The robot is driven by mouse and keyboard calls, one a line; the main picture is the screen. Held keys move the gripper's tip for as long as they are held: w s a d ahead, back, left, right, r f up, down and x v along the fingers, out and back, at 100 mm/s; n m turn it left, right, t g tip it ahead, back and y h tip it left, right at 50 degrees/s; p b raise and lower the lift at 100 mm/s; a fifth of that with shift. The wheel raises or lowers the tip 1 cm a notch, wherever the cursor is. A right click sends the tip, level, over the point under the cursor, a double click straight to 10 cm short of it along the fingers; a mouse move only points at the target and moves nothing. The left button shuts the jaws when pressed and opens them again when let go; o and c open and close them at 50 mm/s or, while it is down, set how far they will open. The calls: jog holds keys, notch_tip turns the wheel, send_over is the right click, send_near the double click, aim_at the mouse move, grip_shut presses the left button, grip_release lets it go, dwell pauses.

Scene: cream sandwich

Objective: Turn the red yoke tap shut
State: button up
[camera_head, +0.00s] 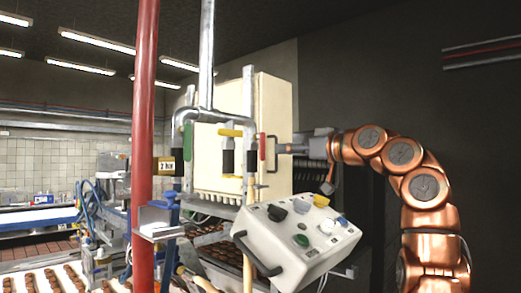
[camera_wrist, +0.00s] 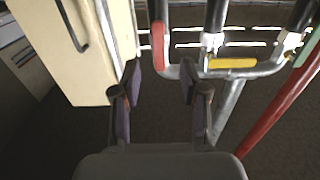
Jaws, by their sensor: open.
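The red tap handle (camera_head: 262,147) stands upright on the right leg of the grey pipe yoke (camera_head: 215,115) in the head view. In the wrist view the red handle (camera_wrist: 159,38) runs along the left pipe, just beyond the fingertips and between their lines. My gripper (camera_head: 281,149) comes in from the right, close to the red handle. In the wrist view my gripper (camera_wrist: 159,82) has its two fingers spread, with nothing between them. Whether a finger touches the handle cannot be told.
A yellow handle (camera_head: 231,132) and a green handle (camera_head: 187,142) sit on the same yoke. A cream cabinet (camera_head: 275,105) stands behind. A red pole (camera_head: 144,120) rises at left. A white control box (camera_head: 285,240) with knobs stands below my gripper.

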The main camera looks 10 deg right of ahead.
aim_at(264, 149)
jog(key=p+x, duration=0.1)
jog(key=x, duration=0.2)
jog(key=p+x, duration=0.2)
jog(key=x, duration=0.1)
jog(key=shift+w+a+r, duration=0.15)
jog(key=shift+w+r, duration=0.1)
jog(key=shift+x, duration=0.75)
jog(key=shift+f, duration=0.15)
grip_shut()
